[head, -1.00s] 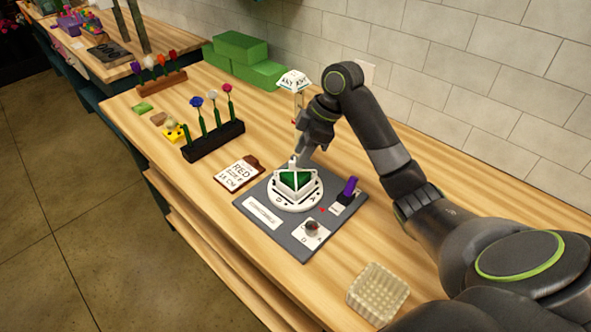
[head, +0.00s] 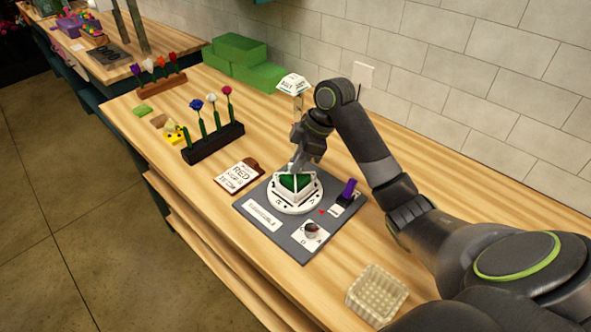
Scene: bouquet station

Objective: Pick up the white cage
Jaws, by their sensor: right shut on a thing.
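The white cage (head: 296,197) is a pale open frame around a green block (head: 295,182). It sits on a round white turntable (head: 297,209) with letters on its rim, on a dark grey board (head: 270,240). My right gripper (head: 297,166) comes down from behind and is shut at the top of the cage. The fingers hide the cage's top, and the exact grip is too small to see. The cage appears still down on the turntable. My left gripper is not in view.
The board also holds a purple-topped item (head: 349,188) and a small cup (head: 311,229). A clear grid tray (head: 377,294) stands at the front. A dark flower rack (head: 212,142), a clipboard (head: 239,175) and green blocks (head: 245,60) stand farther off. A sign (head: 293,83) rises behind my gripper.

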